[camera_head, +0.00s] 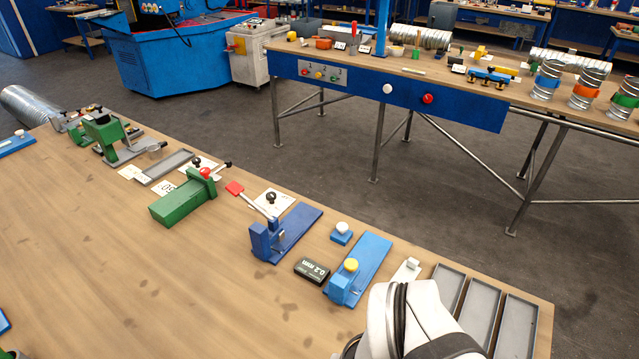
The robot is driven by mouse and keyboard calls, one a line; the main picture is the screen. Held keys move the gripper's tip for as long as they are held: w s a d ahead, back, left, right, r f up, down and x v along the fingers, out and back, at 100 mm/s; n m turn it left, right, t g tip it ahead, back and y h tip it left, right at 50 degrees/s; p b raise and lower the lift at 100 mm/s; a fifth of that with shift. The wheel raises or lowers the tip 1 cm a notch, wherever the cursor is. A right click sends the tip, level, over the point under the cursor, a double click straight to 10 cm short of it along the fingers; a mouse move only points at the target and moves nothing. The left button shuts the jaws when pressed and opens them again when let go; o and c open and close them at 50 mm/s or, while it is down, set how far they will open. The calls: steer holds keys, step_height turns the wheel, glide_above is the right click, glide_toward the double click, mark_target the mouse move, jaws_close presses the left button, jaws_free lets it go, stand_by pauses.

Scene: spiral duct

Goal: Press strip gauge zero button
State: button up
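A small black display box (312,269) with light lettering that looks like "0.2 mm" lies on the near wooden bench. To its right is a long blue plate device (367,262) with a block at its near end and a round yellow knob or button (351,265) on top. Behind the display is a small blue box (341,238) with a white round button (342,227). No label shows which of the two is the zero button. A white part of my arm with black cables covers the bench's lower right. My gripper's fingers are not in view.
Left of the display stands a blue lever device (267,241) with a red handle, then a green clamp-like block (175,204). Grey trays (482,309) lie at the bench's right end. The bench's front left is mostly clear. Another bench (452,106) stands behind.

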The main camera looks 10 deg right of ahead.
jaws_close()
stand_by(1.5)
